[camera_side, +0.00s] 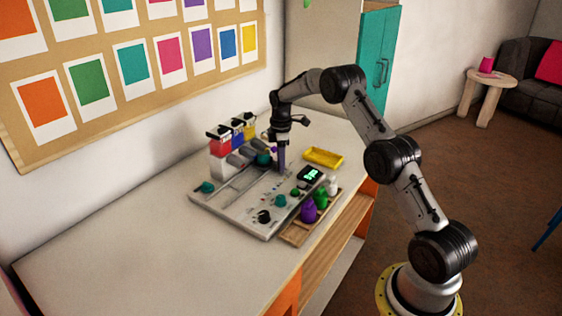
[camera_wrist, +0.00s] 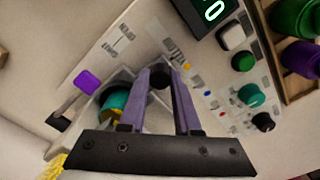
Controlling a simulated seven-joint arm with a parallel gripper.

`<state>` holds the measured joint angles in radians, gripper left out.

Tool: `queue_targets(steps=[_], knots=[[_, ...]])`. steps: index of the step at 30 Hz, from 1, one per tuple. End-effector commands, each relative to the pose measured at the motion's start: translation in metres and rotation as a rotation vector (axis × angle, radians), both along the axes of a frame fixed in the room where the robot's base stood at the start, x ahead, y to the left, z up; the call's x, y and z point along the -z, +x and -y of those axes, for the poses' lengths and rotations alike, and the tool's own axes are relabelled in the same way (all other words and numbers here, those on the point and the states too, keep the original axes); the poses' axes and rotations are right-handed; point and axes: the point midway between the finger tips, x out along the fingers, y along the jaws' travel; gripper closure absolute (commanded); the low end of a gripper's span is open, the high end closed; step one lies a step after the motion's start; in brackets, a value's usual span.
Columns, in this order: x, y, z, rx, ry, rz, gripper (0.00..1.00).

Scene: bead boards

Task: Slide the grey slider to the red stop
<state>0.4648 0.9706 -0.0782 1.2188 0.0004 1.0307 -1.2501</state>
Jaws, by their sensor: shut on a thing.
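My gripper (camera_side: 281,166) points down at the far part of the grey board (camera_side: 228,208). In the wrist view its two purple fingers (camera_wrist: 161,78) close around a dark grey round knob, which I take to be the grey slider (camera_wrist: 160,80); its base is hidden between the fingers. Small coloured marks run along the board to the right of the fingers. A small red mark (camera_wrist: 222,115), which may be the red stop, lies at the lower right end of that row, apart from the knob. In the side view the slider is hidden by the fingers.
Red, blue and yellow dispensers (camera_side: 220,146) stand at the board's back left. A lit display (camera_side: 310,174), knobs and buttons sit right of my gripper. A wooden tray (camera_side: 295,238) with purple and green bottles and a yellow tray (camera_side: 324,157) are beside the board.

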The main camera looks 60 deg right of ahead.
Motion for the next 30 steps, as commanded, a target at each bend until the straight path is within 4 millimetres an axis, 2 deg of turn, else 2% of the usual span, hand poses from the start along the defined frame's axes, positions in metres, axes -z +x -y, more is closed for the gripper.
queue_targets(steps=[5, 8, 15, 18, 21, 30], knots=[[-0.002, 0.0, -0.001, -0.001, -0.001, 0.001, 1.0], [-0.002, 0.001, -0.014, -0.004, -0.001, 0.001, 1.0], [-0.003, 0.001, -0.079, -0.007, -0.001, 0.002, 1.0], [-0.002, 0.001, -0.102, -0.006, -0.001, 0.003, 1.0], [-0.002, 0.001, -0.116, -0.004, -0.001, 0.003, 1.0], [-0.002, 0.001, -0.122, 0.0, -0.001, 0.006, 1.0]])
